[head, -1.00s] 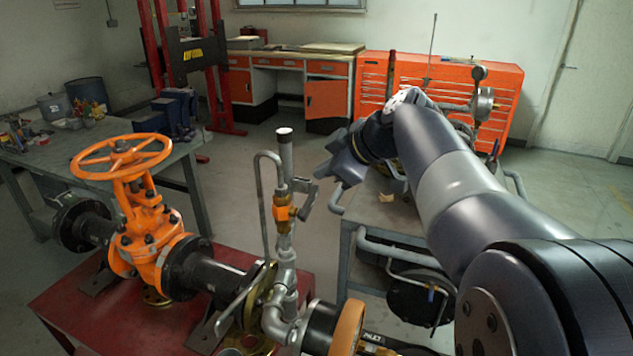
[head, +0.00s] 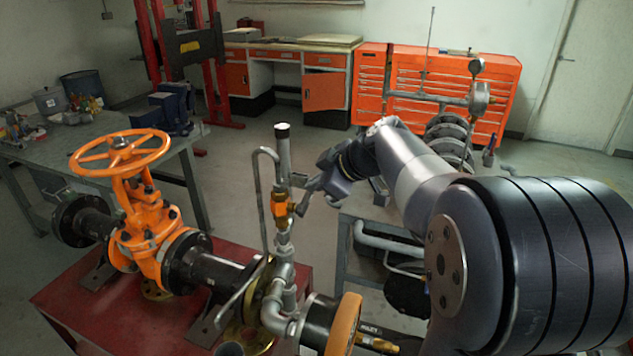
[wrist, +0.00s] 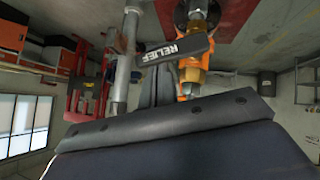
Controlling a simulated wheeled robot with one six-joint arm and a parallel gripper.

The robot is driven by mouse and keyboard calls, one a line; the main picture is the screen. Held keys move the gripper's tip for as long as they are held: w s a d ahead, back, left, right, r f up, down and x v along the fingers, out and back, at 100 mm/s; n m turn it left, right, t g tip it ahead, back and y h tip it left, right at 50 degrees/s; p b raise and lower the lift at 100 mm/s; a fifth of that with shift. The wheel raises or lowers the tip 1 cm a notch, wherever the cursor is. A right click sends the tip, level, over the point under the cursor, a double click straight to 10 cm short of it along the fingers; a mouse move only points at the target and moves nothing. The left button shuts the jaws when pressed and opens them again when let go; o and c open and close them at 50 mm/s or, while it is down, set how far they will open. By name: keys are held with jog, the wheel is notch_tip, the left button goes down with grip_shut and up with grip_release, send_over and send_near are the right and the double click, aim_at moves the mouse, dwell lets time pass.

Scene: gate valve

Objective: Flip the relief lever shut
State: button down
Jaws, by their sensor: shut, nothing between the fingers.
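The relief lever (head: 304,203) is a grey handle beside a brass-and-orange relief valve (head: 280,205) on a vertical pipe. In the wrist view the lever (wrist: 175,50) is a dark bar marked "RELIEF", lying across the picture beside the orange valve body (wrist: 193,72). My gripper (head: 319,184) is just right of the lever in the head view, shut and empty. In the wrist view its fingertips (wrist: 158,75) reach up to the lever, which overlaps them. I cannot tell whether they touch.
A grey vertical pipe (head: 283,150) and a thin bent tube (head: 260,190) stand close to the valve. The large orange handwheel (head: 120,153) is at left above the red stand (head: 85,300). A grey workbench (head: 60,160) and orange cabinets (head: 455,90) are farther off.

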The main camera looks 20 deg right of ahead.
jog(key=shift+w+d+f+m+g+y+p, duration=0.35)
jog(key=shift+f+m+g+y, duration=0.1)
jog(key=shift+g, duration=0.25)
jog(key=shift+w+d+f+m+g+y+p, duration=0.2)
jog(key=shift+w+f+m+g+y+p, duration=0.2)
jog(key=shift+g, duration=0.3)
jog(key=shift+s+r, duration=0.1)
